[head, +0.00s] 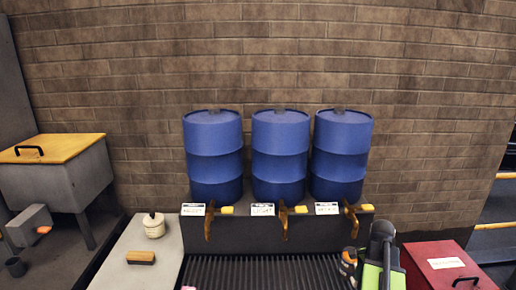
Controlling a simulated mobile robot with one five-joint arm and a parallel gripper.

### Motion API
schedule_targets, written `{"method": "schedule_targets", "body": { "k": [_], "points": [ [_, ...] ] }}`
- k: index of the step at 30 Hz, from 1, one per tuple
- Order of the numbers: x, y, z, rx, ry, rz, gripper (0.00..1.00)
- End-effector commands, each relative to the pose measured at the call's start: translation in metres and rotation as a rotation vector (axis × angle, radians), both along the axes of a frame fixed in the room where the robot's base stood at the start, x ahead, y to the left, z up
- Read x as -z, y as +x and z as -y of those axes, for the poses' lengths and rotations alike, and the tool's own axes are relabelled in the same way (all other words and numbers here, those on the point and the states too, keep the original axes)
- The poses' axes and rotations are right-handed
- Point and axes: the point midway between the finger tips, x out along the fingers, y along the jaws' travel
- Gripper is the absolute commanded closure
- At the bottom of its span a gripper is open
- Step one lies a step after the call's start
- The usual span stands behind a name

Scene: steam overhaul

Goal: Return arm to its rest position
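A green and black shape (383,262), which looks like part of my arm, stands at the bottom right in front of the dark ribbed grate. Its black upper end rises toward the ledge below the right barrel. I cannot make out two fingertips on it, so whether my gripper is open or holds anything does not show. A small orange and black object (347,264) is just left of it; I cannot tell whether they touch.
Three blue barrels (279,155) stand on a dark ledge with taps and labels. The ribbed grate (260,272) lies below. A grey counter (150,238) holds a cream pot (154,228) and a brush (141,258). A red box (447,265) is right; a yellow-lidded bin (60,172) is left.

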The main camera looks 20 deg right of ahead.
Motion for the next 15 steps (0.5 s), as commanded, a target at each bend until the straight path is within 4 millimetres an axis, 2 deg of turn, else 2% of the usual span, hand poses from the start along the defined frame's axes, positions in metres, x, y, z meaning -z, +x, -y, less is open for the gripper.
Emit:
{"method": "schedule_targets", "body": {
  "k": [1, 5, 8, 9, 10, 12, 15],
  "points": [
    [0.000, 0.015, -0.019, -0.041, 0.000, 0.000, 0.24],
    [0.000, 0.056, -0.078, -0.167, 0.000, 0.000, 0.24],
    [0.000, 0.089, -0.147, -0.327, 0.001, 0.000, 0.24],
    [0.000, 0.101, -0.178, -0.409, 0.000, 0.000, 0.24],
    [0.000, 0.108, -0.202, -0.472, 0.000, 0.000, 0.24],
    [0.000, 0.119, -0.253, -0.621, 0.000, 0.000, 0.24],
    [0.000, 0.125, -0.315, -0.827, 0.000, -0.001, 0.24]
  ]
}}
